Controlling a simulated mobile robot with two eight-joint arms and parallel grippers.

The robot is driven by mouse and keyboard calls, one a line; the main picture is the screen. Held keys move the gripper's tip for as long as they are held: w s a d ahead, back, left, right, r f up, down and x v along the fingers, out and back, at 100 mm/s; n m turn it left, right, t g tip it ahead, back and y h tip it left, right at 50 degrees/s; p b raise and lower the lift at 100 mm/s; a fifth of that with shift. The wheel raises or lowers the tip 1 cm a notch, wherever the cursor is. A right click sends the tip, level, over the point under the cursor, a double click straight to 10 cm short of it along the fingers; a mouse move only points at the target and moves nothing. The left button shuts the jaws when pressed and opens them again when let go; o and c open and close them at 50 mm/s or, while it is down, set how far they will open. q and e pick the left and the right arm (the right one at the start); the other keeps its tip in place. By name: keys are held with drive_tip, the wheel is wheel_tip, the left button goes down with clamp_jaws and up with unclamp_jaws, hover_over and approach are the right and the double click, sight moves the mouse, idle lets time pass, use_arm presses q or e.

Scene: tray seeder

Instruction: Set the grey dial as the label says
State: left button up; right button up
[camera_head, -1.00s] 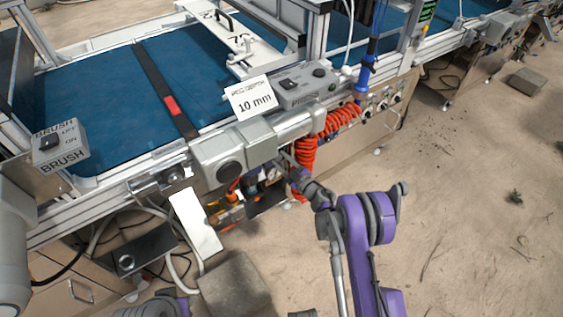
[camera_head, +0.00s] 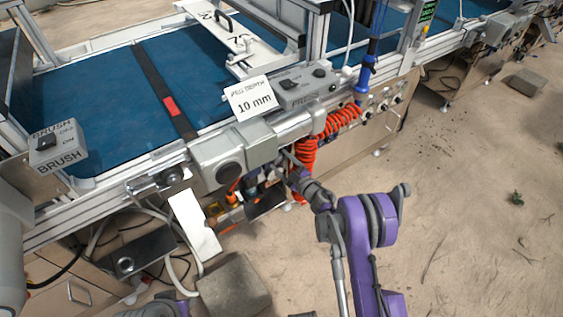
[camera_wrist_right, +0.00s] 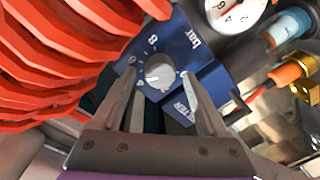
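In the right wrist view, a round pale grey dial (camera_wrist_right: 159,75) sits on a blue plate (camera_wrist_right: 178,42) with numbers and the word "bar" printed around it. My right gripper (camera_wrist_right: 159,78) points at the dial. Its two fingertips are on either side of it, with a visible gap, and nothing is clearly clamped. In the head view the right gripper (camera_head: 290,162) reaches in under the machine's front rail, by the red hose, and the dial is hidden. A white label (camera_head: 250,98) reading "PEG DEPTH 10 mm" stands on the machine.
A coiled red hose (camera_wrist_right: 60,60) fills the left of the wrist view, close to the gripper. A white gauge (camera_wrist_right: 236,10) and brass fitting (camera_wrist_right: 306,92) lie to the right. A BRUSH switch box (camera_head: 58,147) is at the left. Open ground lies right.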

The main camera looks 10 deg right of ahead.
drive_tip(key=p+v, duration=0.1)
drive_tip(key=v, duration=1)
drive_tip(key=shift+a, duration=0.1)
idle(0.4)
